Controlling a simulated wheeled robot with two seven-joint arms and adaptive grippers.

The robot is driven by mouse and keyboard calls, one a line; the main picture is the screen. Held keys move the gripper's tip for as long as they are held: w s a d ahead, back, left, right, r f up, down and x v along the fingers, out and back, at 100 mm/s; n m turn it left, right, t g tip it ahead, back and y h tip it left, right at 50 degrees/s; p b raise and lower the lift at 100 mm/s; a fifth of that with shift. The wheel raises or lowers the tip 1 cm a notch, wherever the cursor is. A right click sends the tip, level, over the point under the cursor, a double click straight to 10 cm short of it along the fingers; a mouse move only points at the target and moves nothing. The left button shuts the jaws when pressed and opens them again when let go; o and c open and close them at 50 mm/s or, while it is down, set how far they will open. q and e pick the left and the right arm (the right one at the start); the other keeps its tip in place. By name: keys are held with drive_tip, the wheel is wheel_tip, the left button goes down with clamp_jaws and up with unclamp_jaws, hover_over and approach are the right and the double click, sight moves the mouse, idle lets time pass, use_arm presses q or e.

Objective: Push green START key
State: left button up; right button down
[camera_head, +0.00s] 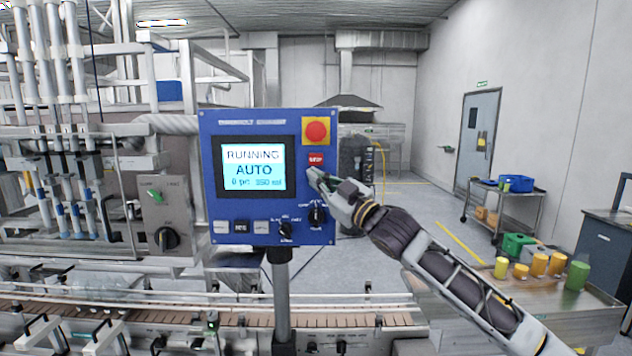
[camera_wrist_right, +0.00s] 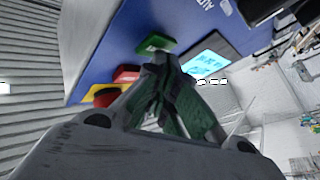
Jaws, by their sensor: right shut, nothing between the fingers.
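The blue control panel (camera_head: 262,120) stands upright on a post, and its screen (camera_head: 254,169) reads RUNNING and AUTO. The green START key (camera_wrist_right: 155,43) shows in the right wrist view; in the head view my right gripper hides it below the red STOP key (camera_head: 316,159). The red key also shows in the wrist view (camera_wrist_right: 127,74). My right gripper (camera_head: 313,174) is shut and empty, with its tips at the panel's right side. In the wrist view its tips (camera_wrist_right: 163,63) are close beside the green key; I cannot tell whether they touch it. My left gripper is not in view.
A red emergency button on a yellow plate (camera_head: 315,131) is above the STOP key. Rotary knobs (camera_head: 317,215) sit below the gripper. The conveyor (camera_head: 365,318) runs under the panel. A table with yellow and green containers (camera_head: 540,265) is at the right.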

drive_tip(key=shift+s, duration=0.2)
idle(0.3)
drive_tip(key=shift+s, duration=0.6)
drive_tip(key=s+b, duration=0.1)
drive_tip(key=s, duration=0.4)
idle(0.7)
drive_tip(key=shift+f, duration=0.2)
idle(0.4)
